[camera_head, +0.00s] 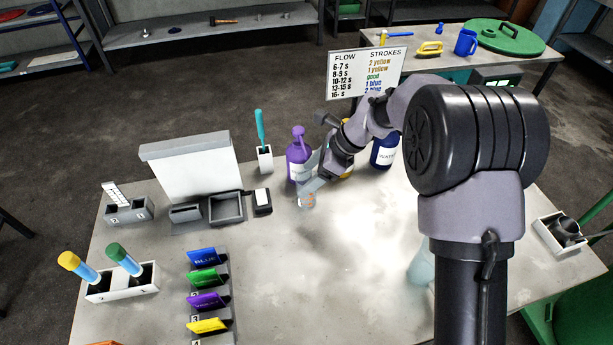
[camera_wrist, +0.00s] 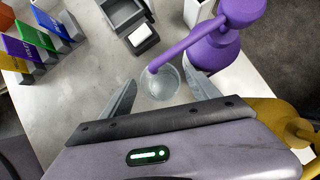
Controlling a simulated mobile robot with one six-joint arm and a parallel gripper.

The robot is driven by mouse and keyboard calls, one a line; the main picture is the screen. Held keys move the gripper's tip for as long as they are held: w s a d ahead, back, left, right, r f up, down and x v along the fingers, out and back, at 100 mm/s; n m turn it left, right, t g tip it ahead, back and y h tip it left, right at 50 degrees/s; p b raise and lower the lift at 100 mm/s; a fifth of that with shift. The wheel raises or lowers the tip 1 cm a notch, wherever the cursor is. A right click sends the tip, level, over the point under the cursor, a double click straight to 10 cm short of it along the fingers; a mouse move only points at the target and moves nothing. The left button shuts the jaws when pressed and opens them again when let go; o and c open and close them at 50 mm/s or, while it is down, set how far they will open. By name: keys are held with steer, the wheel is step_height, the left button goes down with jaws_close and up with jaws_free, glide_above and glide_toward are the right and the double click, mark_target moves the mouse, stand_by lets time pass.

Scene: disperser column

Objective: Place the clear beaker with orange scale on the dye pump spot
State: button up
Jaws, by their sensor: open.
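The clear beaker (camera_head: 307,201) with orange marks is low at the tabletop, in front of the purple pump bottle (camera_head: 298,158). In the wrist view the beaker (camera_wrist: 163,88) lies between the two fingers of my gripper (camera_wrist: 161,78), with visible gaps at the sides. The purple pump bottle (camera_wrist: 212,48) is just beyond it, and its spout reaches over the beaker's rim. The beaker looks upright and empty. My gripper (camera_head: 312,187) is open around the beaker. No separate spot marking can be made out beneath it.
A yellow bottle (camera_head: 346,163) and a blue water bottle (camera_head: 384,152) stand close right of the purple one, partly behind my arm. A grey tray (camera_head: 226,208) and small black-and-white device (camera_head: 262,202) are to the left. The front middle table is clear.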

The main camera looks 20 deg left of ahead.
steer(key=s+d+r+n+t+p, duration=0.1)
steer(key=d+r, duration=0.4)
steer(key=r, duration=0.2)
steer(key=d+r+n+p, duration=0.15)
steer(key=d+r, duration=0.25)
steer(key=r, duration=0.4)
steer(key=s+d+r+n+t+h, duration=0.2)
steer(key=s+d+r+n, duration=0.1)
steer(key=s+d+r, duration=0.5)
steer(key=s+d+f+n+t+h+b, duration=0.1)
steer(key=s+d+f+n+t, duration=0.1)
steer(key=s, duration=0.6)
steer(key=s+d+f+n+t+h+b, duration=0.1)
steer(key=s+d+f+n, duration=0.1)
steer(key=s+d+n, duration=0.2)
steer(key=shift+s+d+t+h, duration=0.3)
steer(key=shift+s+d+t, duration=0.1)
steer(key=shift+s+d, duration=1.4)
